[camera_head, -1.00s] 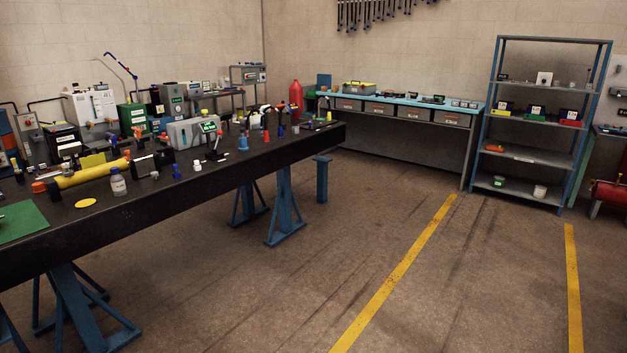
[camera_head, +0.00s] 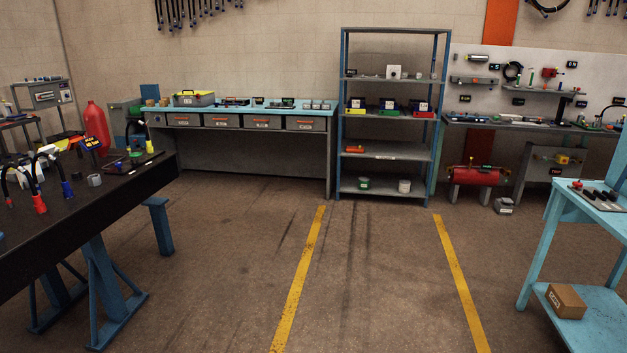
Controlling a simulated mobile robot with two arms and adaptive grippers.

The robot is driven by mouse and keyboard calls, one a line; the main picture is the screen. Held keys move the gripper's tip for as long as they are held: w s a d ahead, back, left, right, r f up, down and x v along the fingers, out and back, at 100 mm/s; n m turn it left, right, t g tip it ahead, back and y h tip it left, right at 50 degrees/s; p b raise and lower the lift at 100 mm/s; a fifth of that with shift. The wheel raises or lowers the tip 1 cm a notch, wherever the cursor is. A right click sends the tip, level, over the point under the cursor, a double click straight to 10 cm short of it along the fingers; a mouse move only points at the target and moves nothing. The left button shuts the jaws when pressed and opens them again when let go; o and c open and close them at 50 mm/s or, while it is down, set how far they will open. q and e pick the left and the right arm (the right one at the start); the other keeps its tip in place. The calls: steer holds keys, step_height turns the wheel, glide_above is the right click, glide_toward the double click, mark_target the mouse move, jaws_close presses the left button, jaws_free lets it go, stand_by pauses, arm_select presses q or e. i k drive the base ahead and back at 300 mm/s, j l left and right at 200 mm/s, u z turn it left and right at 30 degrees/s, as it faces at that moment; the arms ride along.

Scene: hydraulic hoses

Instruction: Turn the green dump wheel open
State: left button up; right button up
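I cannot make out a green dump wheel in the head view. A red horizontal tank (camera_head: 474,176) with small fittings on top sits low under the right back bench; whether one of these is a green wheel is too small to tell. Small fittings on the right back bench and on the wall panel (camera_head: 470,60) are also too small to tell. Neither of my grippers is in the picture.
A black table (camera_head: 110,205) with hoses stands at the left. A blue-topped bench (camera_head: 240,112) and a blue shelf rack (camera_head: 390,152) stand at the back. A light-blue bench (camera_head: 592,290) holding a cardboard box (camera_head: 566,300) is at the right. Open floor with yellow lines lies between.

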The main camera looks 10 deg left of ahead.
mark_target(135, 155)
steer(key=i+u, duration=0.2)
steer(key=i, duration=0.3)
steer(key=i+u, duration=0.2)
steer(key=i, duration=0.25)
steer(key=i+l+u, duration=0.2)
steer(key=i, duration=0.3)
steer(key=i+l+u, duration=0.2)
steer(key=i, duration=0.25)
